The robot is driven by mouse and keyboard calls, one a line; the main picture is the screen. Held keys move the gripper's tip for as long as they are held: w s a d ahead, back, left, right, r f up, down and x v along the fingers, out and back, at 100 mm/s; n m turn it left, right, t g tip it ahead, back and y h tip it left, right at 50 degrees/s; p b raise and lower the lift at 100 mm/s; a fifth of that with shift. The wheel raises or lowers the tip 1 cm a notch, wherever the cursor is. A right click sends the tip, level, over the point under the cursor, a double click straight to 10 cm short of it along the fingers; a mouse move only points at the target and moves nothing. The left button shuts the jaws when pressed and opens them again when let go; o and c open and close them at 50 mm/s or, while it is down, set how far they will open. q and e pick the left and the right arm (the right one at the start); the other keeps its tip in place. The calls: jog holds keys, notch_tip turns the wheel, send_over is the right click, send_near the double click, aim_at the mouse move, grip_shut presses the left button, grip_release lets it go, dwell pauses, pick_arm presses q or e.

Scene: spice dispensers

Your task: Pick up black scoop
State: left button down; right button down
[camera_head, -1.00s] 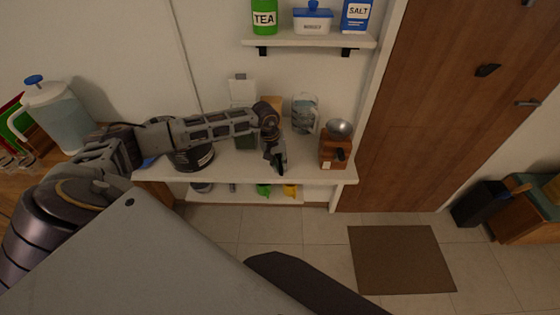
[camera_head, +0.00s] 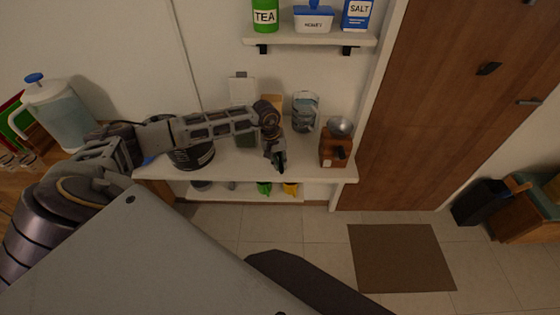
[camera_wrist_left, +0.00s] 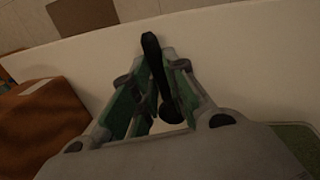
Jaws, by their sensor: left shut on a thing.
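The black scoop (camera_wrist_left: 152,60) shows in the left wrist view, between the fingers of my left gripper (camera_wrist_left: 152,92). Its long dark handle points away toward the shelf's front edge, and a rounded dark end sits nearer the palm. The fingers are shut on it. In the head view my left gripper (camera_head: 279,160) points down over the front part of the white shelf (camera_head: 226,166). The scoop is too small and dark to make out clearly there. I cannot tell whether it touches the shelf. My right gripper is not in view.
A wooden grinder (camera_head: 335,150) with a metal bowl stands right of the gripper; its brown side shows in the wrist view (camera_wrist_left: 40,125). A glass jar (camera_head: 306,112) stands behind. A dark round container (camera_head: 192,156) is left.

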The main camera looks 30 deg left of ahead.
aim_at(280, 163)
pick_arm(q)
notch_tip(280, 163, up, 9)
jog(key=shift+f+b, duration=0.2)
jog(key=shift+b, duration=0.55)
jog(key=shift+r, duration=0.7)
